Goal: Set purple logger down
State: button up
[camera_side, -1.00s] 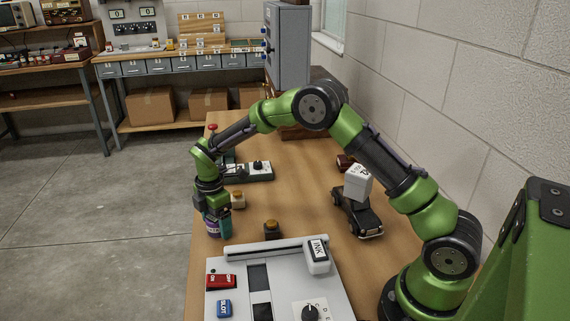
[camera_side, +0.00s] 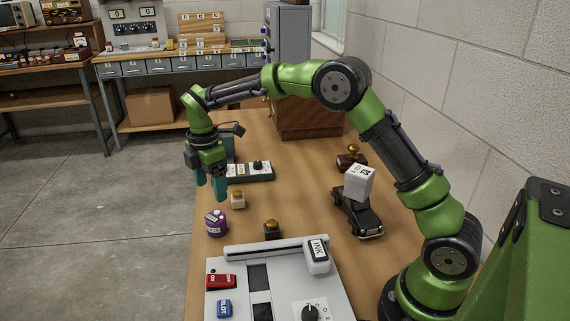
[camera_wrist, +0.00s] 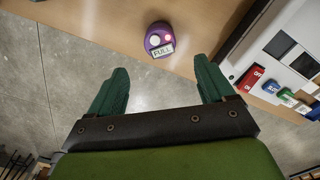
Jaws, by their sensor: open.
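The purple logger (camera_side: 216,224) stands on the wooden table (camera_side: 285,205) close to its left edge. It has a pale label on its side and a rounded top.
A small block with an amber top (camera_side: 238,200) and a dark one (camera_side: 272,229) stand near the logger. A grey panel (camera_side: 238,263) with switches lies in front. A black toy truck (camera_side: 358,215) bears a white box (camera_side: 359,182). A control box (camera_side: 250,171) sits behind.

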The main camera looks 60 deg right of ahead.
jog(key=s+r+m+t+y, duration=0.1)
jog(key=s+r+m+t, duration=0.2)
jog(key=s+r+m, duration=0.8)
jog(key=s+d+m+t+y, duration=0.1)
jog(key=s+m+t, duration=0.3)
jog(key=s+m, duration=0.5)
jog(key=s, duration=0.8)
jog(key=shift+d+r, duration=0.3)
